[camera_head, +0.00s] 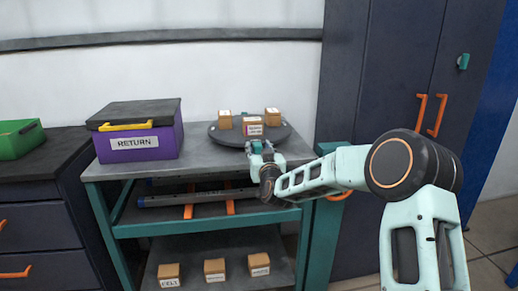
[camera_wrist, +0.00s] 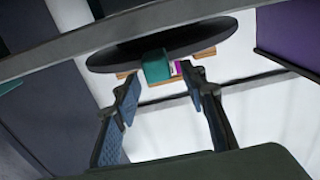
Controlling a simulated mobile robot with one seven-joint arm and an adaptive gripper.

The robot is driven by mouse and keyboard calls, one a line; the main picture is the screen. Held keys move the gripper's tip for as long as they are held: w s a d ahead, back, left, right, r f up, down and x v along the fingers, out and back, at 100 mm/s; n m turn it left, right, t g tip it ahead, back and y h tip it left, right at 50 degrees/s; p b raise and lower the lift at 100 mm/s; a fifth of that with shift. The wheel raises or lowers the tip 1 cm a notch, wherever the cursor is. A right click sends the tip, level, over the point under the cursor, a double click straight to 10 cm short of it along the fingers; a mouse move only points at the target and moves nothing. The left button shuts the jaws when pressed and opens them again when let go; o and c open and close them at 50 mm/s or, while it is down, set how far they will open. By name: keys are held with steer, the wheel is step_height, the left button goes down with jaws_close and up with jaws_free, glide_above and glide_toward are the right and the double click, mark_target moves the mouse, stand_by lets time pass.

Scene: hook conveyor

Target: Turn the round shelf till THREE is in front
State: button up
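The round shelf (camera_head: 222,135) is a dark grey disc on the cart's top. Three small brown boxes stand on it: a front box (camera_head: 253,126) with a white and purple label, a left box (camera_head: 225,119) and a right box (camera_head: 272,116). Their label words are too small to read. My gripper (camera_head: 259,146) is at the disc's front edge. In the wrist view, which looks upside down, my gripper (camera_wrist: 160,88) is open and empty, and the disc (camera_wrist: 205,38) lies beyond the fingertips. A teal block (camera_wrist: 155,66) shows at the disc, between the fingers' directions; contact is not visible.
A purple RETURN box (camera_head: 140,143) with a dark lid stands left on the cart (camera_head: 195,168). Lower shelves hold a dark bar (camera_head: 190,198) and several labelled boxes (camera_head: 215,268). A dark cabinet (camera_head: 375,70) with orange handles stands right. A green bin (camera_head: 20,140) is far left.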

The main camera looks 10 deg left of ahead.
steer(key=shift+c, duration=0.6)
jaws_close()
steer(key=shift+a, duration=0.15)
